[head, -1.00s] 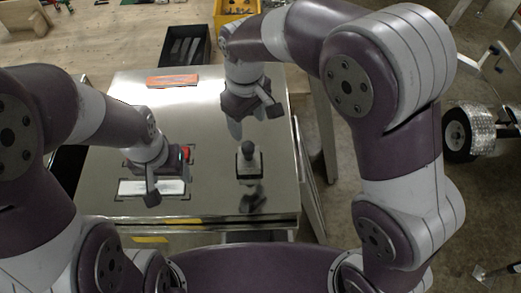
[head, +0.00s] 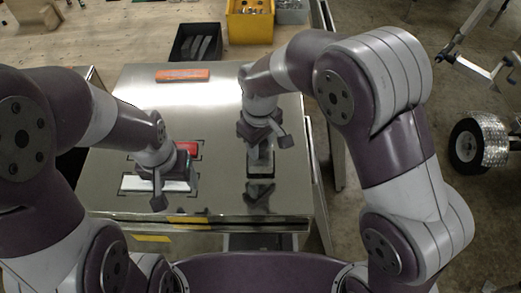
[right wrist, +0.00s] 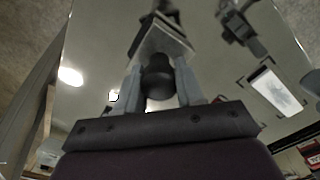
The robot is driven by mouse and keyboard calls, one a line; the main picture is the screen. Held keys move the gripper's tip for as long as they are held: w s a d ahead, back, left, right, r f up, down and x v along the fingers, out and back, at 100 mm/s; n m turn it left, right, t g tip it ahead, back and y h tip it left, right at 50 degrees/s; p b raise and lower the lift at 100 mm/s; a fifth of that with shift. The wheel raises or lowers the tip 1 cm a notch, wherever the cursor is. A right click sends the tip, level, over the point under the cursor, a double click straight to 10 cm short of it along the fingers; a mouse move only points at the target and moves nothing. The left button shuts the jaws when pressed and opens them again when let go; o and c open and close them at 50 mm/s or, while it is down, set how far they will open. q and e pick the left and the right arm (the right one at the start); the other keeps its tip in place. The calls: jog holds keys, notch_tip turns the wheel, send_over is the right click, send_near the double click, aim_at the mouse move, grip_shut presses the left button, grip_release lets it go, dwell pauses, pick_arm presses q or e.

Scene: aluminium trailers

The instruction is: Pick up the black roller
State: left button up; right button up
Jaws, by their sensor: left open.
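The black roller (head: 261,169) stands upright on the shiny metal cabinet top (head: 215,108), right of its middle. In the head view my right gripper (head: 261,148) is directly above it and hides its upper part. In the right wrist view the roller's rounded black top (right wrist: 157,78) is between the two grey fingers of my right gripper (right wrist: 160,88). I cannot tell whether the fingers press on it. My left gripper (head: 160,186) is open over the left part of the cabinet top, by the white plate.
A white plate (head: 130,184) and a red block (head: 187,148) lie in marked outlines at the left. An orange bar (head: 182,75) lies at the back. Beyond are a black bin (head: 178,50) and a yellow bin (head: 250,25). The cabinet top's middle is clear.

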jog(key=shift+d, duration=0.15)
grip_shut()
pick_arm(q)
jog(key=shift+a, duration=0.1)
pick_arm(e)
jog(key=shift+a, duration=0.2)
pick_arm(q)
jog(key=shift+f+b, duration=0.45)
jog(key=shift+f, duration=0.05)
pick_arm(e)
jog(key=shift+r, duration=0.55)
pick_arm(q)
jog(key=shift+f+b, duration=0.75)
pick_arm(e)
notch_tip(320, 180, up, 3)
jog(key=shift+f, duration=0.2)
pick_arm(q)
notch_tip(320, 180, up, 4)
jog(key=p, duration=0.3)
jog(key=shift+f, duration=0.25)
pick_arm(e)
jog(key=s+d+r, duration=0.5)
jog(key=s+r, duration=0.2)
jog(key=s, duration=0.3)
jog(key=shift+s+d+r, duration=0.2)
jog(key=shift+d, duration=0.15)
